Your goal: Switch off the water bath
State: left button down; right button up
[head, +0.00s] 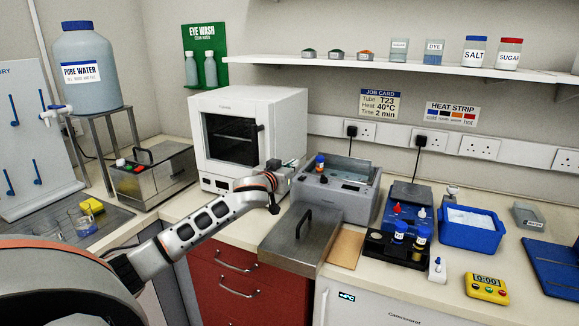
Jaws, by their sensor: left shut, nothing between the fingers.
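The water bath (362,200) is a grey open-topped box on the bench right of the white oven, with a small panel on its front. A tube with a blue cap and an orange-red part (320,163) stands at its back left. Its steel lid (296,243) with a dark handle seems to lie off it, at the bench's front edge. My left gripper (286,181) is shut and empty at the bath's left side, by the oven's right corner. Its fingertips are small and partly hidden by the wrist; I cannot tell if they touch the bath. My right gripper is not in view.
A white oven (213,181) stands behind my left arm. Right of the bath are a blue block (396,193), a dark rack (380,247) with capped bottles, a blue tray (470,241) and a yellow timer (487,288). A steel box (130,183) with red and green buttons stands left.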

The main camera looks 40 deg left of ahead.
pick_arm(q)
jog(key=shift+s+d+r, duration=0.15)
jog(key=shift+s+r, duration=0.1)
jog(key=shift+s, duration=0.4)
jog(key=shift+s+d+r, duration=0.15)
jog(key=shift+s+r, duration=0.1)
jog(key=shift+s, duration=0.35)
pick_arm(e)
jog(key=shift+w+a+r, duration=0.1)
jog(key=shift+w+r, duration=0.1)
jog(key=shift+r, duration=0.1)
